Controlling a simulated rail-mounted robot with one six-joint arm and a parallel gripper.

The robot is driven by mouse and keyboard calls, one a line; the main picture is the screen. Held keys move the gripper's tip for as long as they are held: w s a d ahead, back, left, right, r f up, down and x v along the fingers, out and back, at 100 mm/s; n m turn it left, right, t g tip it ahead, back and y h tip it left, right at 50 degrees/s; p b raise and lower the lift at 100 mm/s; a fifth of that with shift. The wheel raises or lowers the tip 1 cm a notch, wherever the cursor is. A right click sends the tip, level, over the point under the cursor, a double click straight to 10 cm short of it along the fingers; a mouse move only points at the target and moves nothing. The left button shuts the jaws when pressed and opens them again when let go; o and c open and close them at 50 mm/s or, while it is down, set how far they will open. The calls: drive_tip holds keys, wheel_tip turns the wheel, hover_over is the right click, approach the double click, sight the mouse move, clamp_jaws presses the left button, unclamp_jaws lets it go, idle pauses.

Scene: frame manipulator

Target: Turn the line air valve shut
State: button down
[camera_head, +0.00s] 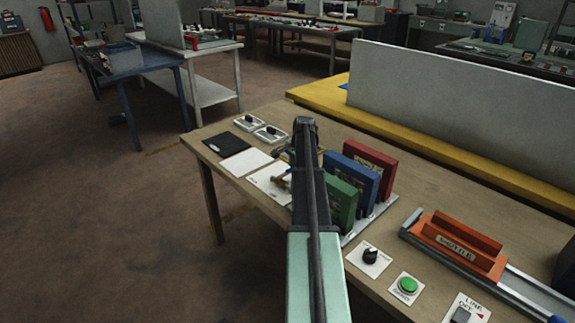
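My arm reaches away from me over the wooden bench, and its dark end with my gripper (305,128) is seen from behind. The fingers cannot be made out, so I cannot tell whether it is open or shut. A small yellow, brass-like fitting (281,181) sits on a white plate (262,179) just left of my arm. It may be the air valve, but my arm partly hides it and its handle position is unclear. No label naming the air valve is readable.
Right of my arm stand green (343,202), blue (350,180) and red (372,166) upright blocks. Nearer are a black knob (370,256), a green button (408,285), a line switch (462,314) and an orange shuttle (455,241) on a rail. A grey panel (450,100) stands behind.

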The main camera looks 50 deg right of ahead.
drive_tip(key=c, duration=1)
unclamp_jaws()
drive_tip(key=shift+c, duration=0.2)
wheel_tip(320, 180, up, 11)
drive_tip(key=s+p, duration=0.2)
drive_tip(key=p, duration=0.8)
drive_tip(key=shift+a+f+p, duration=0.15)
drive_tip(key=shift+p, duration=0.25)
drive_tip(key=shift+f, duration=0.1)
drive_tip(key=shift+s, duration=0.1)
